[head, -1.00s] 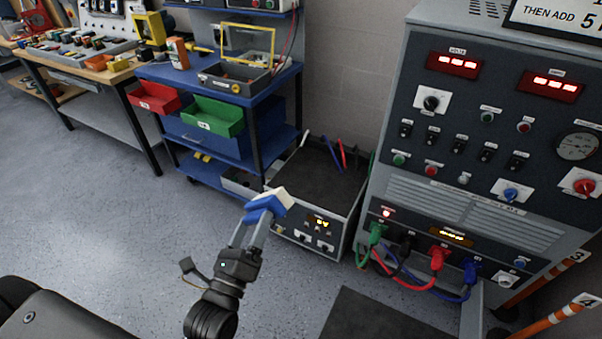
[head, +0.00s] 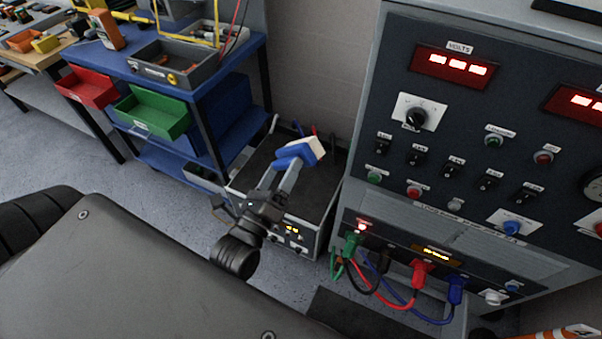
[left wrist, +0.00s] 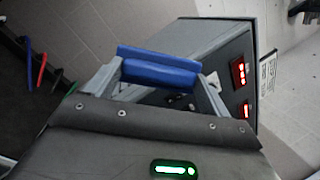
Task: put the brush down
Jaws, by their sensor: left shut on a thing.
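My left gripper (head: 296,160) has grey fingers with blue pads and points away from me. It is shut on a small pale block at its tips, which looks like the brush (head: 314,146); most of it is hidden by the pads. In the left wrist view the gripper's blue pads (left wrist: 158,67) lie close together, and the brush is not clear there. My right gripper is not in view.
The tall control cabinet (head: 445,112) stands right of the box, with green, black, red and blue cables (head: 400,285) at its base. A blue cart (head: 222,118) with a red bin (head: 88,87) and green bin (head: 152,112) stands left. Rods (head: 315,131) stick up at the box's back.

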